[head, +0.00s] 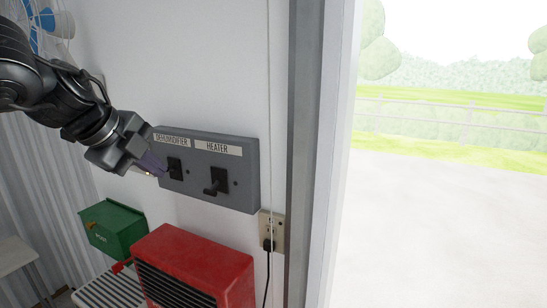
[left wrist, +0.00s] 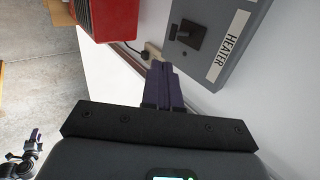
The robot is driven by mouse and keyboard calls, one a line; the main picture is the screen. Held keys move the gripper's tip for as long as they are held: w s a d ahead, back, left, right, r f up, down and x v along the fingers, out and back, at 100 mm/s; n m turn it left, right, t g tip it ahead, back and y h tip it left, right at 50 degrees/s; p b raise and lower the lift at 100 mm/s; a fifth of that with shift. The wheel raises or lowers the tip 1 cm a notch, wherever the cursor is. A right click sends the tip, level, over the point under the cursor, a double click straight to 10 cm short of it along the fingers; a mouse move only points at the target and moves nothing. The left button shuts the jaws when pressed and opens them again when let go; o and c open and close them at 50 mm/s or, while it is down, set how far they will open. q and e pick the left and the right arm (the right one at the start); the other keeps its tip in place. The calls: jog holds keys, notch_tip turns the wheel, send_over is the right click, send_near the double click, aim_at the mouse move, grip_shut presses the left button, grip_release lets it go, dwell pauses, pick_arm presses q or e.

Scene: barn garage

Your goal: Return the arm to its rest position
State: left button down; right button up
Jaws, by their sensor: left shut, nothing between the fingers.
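My left gripper (head: 152,163) comes in from the left, close to the dehumidifier side of a grey switch box (head: 245,175) on the white wall. It is shut and empty; its purple fingers also show pressed together in the left wrist view (left wrist: 162,85). The box has a dehumidifier switch (head: 175,168), close to the fingertips, and a heater switch (head: 217,182) to its right. In the head view I cannot tell whether the fingertips touch the box. The heater switch (left wrist: 190,33) shows in the left wrist view.
Below the box stand a red heater-like unit (head: 200,262) and a green box (head: 115,228). A wall outlet (head: 268,228) holds a plug with a hanging cord. A fan (head: 45,25) is at upper left. A doorway at right opens onto a clear drive.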

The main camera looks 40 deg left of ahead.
pick_arm(q)
jog(key=w+d+f+g+h+p, duration=0.1)
jog(key=w+f+g+h+p, duration=0.1)
jog(key=f, duration=0.6)
jog(key=w+d+f+g+h+p, duration=0.1)
jog(key=w+f+h, duration=0.1)
jog(key=f, duration=0.6)
jog(key=s+d+f+g+h+p, duration=0.1)
jog(key=d+f+h+p, duration=0.1)
jog(key=d+f, duration=0.5)
jog(key=d+f+g+h+p, duration=0.1)
jog(key=d+f+h, duration=0.2)
jog(key=f, duration=0.8)
jog(key=s+d+f+n+t+p, duration=0.2)
jog(key=d+f+n+t+p, duration=0.15)
jog(key=d, duration=0.75)
jog(key=s+d+f+n+t+p, duration=0.25)
jog(key=d+f+n, duration=0.2)
jog(key=d, duration=0.65)
jog(key=s+a+f+n+g+y, duration=0.2)
jog(key=s+a+n+g+y, duration=0.3)
jog(key=s, duration=0.3)
jog(key=shift+s+a+y, duration=0.4)
jog(key=shift+a+y, duration=0.15)
jog(key=shift+y, duration=0.35)
